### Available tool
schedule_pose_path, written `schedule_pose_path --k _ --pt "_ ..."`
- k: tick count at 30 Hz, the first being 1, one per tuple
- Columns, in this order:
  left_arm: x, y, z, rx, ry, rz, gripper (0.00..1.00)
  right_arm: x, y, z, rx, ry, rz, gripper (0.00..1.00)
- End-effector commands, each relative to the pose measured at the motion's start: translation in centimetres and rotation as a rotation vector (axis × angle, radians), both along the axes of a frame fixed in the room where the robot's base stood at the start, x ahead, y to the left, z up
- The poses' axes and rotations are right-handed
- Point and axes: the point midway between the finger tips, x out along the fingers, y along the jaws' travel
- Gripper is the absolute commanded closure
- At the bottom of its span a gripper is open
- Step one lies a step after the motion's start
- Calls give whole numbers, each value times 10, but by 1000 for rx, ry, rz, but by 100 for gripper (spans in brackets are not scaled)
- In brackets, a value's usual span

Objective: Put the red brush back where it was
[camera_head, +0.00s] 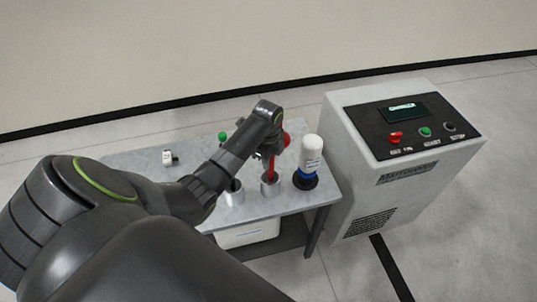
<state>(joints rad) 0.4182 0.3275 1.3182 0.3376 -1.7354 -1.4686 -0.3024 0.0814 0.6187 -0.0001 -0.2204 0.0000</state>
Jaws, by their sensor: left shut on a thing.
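The red brush (271,169) stands roughly upright under my left gripper (272,146), near the right part of the grey table. The gripper is shut on the brush near its upper part; the fingertips are mostly hidden by my own wrist. The brush's lower end meets a small silver cup (270,188); I cannot tell how deep it sits inside. A second silver cup (234,195) stands to the left, partly covered by my arm. Another red part (286,140) shows just right of the gripper. My right gripper is not in view.
A white bottle with a blue band (312,150) stands in a black holder close to the right. A green-topped item (222,136) and a small white item (168,157) are further left on the table (130,160). A control box (400,150) stands beside the table.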

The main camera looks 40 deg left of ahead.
Motion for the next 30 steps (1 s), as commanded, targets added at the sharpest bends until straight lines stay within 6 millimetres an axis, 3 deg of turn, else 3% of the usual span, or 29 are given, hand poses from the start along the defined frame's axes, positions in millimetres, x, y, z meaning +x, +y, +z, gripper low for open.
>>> schedule_pose_path --k 14,15,19,30 --pt "0 0 -12 1 0 0 100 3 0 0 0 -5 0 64" --pt "0 0 -12 1 0 0 77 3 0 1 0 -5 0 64" --pt "0 0 -12 1 0 0 60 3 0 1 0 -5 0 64" --pt "0 1 -7 1 -1 0 59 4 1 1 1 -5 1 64"
